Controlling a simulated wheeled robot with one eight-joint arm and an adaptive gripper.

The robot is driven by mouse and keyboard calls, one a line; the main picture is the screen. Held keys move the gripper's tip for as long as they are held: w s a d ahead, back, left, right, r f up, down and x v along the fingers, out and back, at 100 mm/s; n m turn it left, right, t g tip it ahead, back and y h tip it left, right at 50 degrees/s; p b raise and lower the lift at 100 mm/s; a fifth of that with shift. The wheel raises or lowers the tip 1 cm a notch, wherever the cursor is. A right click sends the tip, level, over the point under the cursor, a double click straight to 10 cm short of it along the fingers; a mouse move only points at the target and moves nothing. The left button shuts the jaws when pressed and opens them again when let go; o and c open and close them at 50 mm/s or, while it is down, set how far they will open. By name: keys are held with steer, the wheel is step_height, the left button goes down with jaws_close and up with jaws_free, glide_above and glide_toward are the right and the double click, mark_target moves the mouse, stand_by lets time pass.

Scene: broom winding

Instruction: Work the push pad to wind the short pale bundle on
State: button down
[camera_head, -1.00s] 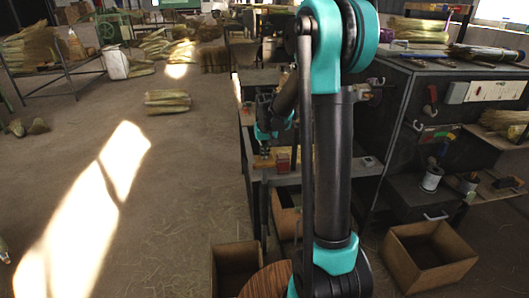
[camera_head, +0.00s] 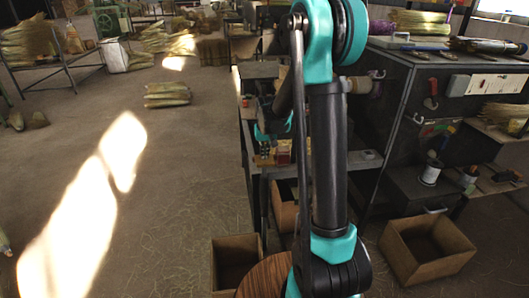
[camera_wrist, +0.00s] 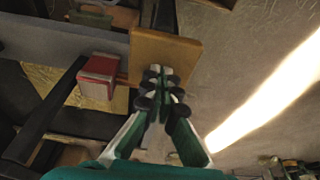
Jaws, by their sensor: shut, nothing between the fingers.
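A tan square pad (camera_wrist: 150,58), which looks like the push pad, stands just beyond my gripper (camera_wrist: 161,76) in the wrist view. My fingers are shut and empty, and their tips overlap the pad's lower edge. I cannot tell whether they touch it. A red block (camera_wrist: 100,72) is left of the pad. The pad (camera_head: 265,160) and red block (camera_head: 284,156) also show small in the head view, by the low bench, with my gripper (camera_head: 264,146) just above. The short pale bundle cannot be made out for sure at the bench.
A dark bench with a tool panel (camera_head: 410,150) stands at the right. Open cardboard boxes (camera_head: 425,250) (camera_head: 236,262) are on the floor. A straw bundle (camera_head: 167,95) lies on the floor at the left. The floor left of the bench is mostly clear.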

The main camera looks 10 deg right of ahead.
steer(key=shift+s+x, duration=0.25)
steer(key=shift+x, duration=0.8)
steer(key=w+v, duration=0.2)
steer(key=v, duration=0.7)
steer(key=shift+r, duration=0.4)
steer(key=shift+w, duration=0.1)
steer(key=s+d+f, duration=0.1)
steer(key=s+f, duration=0.1)
steer(key=s, duration=0.8)
steer(key=s+d+f+t, duration=0.1)
steer(key=s+f, duration=0.2)
steer(key=s, duration=0.7)
steer(key=s+d+f, duration=0.2)
steer(key=s, duration=0.8)
steer(key=shift+s+f, duration=0.25)
steer(key=shift+f, duration=0.05)
